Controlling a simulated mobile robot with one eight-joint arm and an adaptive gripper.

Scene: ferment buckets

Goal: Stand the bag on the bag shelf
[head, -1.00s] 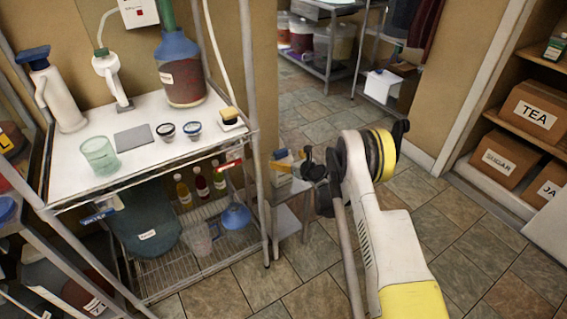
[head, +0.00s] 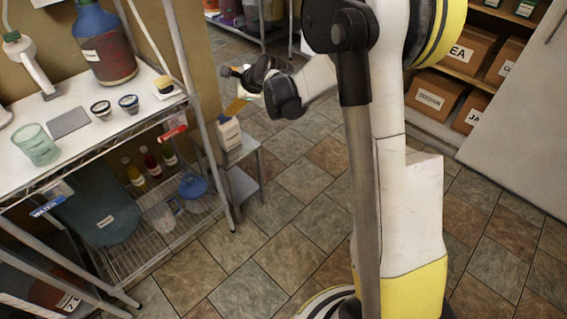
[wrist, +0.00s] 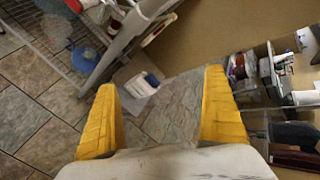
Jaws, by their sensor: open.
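My gripper (head: 240,97) is at the end of my outstretched arm, beyond the end of the wire rack. In the wrist view its two yellow fingers (wrist: 161,80) are wide apart with nothing between them. A small white block-like thing (head: 228,133) stands on a low grey stand (head: 246,158) beside the rack. It also shows in the wrist view (wrist: 143,85), ahead of the fingers and apart from them. I cannot tell whether it is the bag. No shelf is clearly marked as the bag shelf.
The wire rack (head: 95,148) on the left holds a glass, small jars, a large blue-capped bottle (head: 104,45) and, below, several coloured bottles. Labelled cartons (head: 433,97) fill the shelves at the right. The tiled floor (head: 290,190) between is clear.

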